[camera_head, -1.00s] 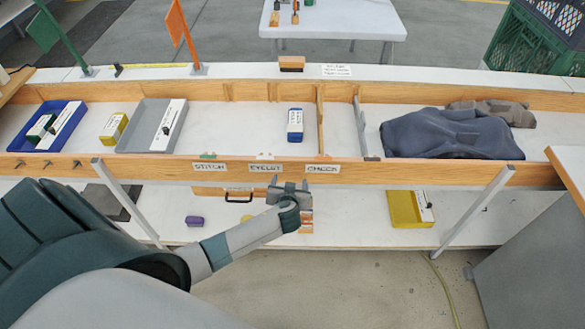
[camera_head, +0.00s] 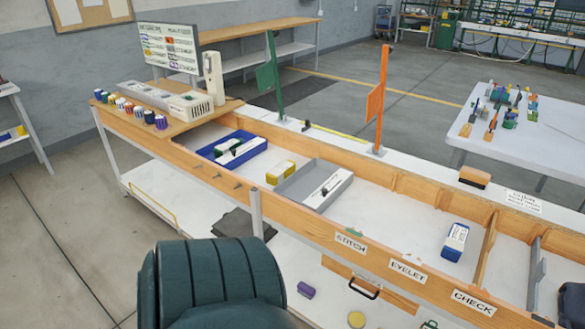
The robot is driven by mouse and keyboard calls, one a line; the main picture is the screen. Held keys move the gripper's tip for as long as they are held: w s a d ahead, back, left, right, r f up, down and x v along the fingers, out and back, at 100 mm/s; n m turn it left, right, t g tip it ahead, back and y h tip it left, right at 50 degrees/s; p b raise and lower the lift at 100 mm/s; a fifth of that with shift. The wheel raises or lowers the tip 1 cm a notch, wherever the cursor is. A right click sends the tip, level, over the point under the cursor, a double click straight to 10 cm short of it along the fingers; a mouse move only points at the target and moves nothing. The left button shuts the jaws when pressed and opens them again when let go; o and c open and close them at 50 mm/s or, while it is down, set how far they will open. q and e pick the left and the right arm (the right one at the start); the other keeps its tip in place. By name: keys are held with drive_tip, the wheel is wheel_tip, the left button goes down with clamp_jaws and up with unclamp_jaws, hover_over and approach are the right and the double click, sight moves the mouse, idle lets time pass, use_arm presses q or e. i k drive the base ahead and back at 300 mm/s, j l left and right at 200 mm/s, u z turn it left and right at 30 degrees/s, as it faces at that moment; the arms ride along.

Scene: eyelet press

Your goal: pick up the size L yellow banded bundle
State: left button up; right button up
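A small yellow block-shaped bundle (camera_head: 280,171) with a pale band lies on the white bench floor, between the blue tray (camera_head: 233,145) and the grey tray (camera_head: 313,185). Its size mark is too small to read.
A wooden front rail (camera_head: 290,219) with STITCH, EYELET and CHECK labels edges the bench. A blue-and-white block (camera_head: 455,241) lies right of the trays. Green (camera_head: 268,78) and orange (camera_head: 376,103) flag posts stand behind. Coloured spools (camera_head: 130,107) stand far left.

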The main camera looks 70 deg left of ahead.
sight(274, 177)
drive_tip(key=i+j, duration=0.8)
drive_tip(key=u, duration=2.6)
drive_tip(key=l, duration=0.1)
